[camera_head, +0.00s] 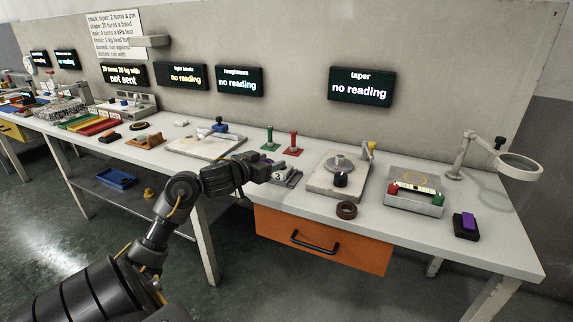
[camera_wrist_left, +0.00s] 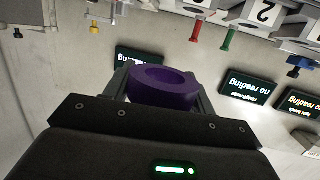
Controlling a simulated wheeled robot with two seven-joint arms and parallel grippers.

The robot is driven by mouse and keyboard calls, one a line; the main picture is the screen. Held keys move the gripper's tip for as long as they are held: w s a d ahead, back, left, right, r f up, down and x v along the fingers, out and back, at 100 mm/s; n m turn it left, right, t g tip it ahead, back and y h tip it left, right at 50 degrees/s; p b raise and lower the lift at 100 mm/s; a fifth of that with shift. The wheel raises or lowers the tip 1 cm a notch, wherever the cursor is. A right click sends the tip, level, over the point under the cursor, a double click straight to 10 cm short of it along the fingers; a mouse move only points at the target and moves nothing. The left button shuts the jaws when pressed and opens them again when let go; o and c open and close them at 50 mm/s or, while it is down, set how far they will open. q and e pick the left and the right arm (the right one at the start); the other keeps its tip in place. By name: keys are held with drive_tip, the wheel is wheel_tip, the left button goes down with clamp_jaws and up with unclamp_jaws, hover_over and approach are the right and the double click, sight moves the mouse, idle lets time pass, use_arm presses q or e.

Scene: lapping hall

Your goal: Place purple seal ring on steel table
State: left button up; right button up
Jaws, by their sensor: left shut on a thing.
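The purple seal ring (camera_wrist_left: 165,101) sits between the two fingers of my left gripper in the left wrist view, and the gripper is shut on it. In the head view my left gripper (camera_head: 268,169) is over the front edge of the long pale table (camera_head: 480,262), left of the middle of its right part. I cannot make out the ring in the head view. I cannot confirm from the frames that this pale table is the steel table. My right gripper is not in view.
A plate with a round weight (camera_head: 340,180), a brown ring (camera_head: 346,210), a metal fixture (camera_head: 414,204), a purple-and-black block (camera_head: 466,227) and a magnifier lamp (camera_head: 519,166) stand on the table. An orange drawer (camera_head: 345,256) hangs below.

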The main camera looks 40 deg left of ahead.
use_arm(q)
drive_tip(key=shift+s+a+r, duration=0.45)
drive_tip(key=shift+s+a, duration=0.2)
drive_tip(key=shift+s, duration=0.1)
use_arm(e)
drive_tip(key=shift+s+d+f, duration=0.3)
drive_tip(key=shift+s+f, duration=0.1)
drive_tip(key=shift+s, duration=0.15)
use_arm(q)
drive_tip(key=shift+d, duration=0.1)
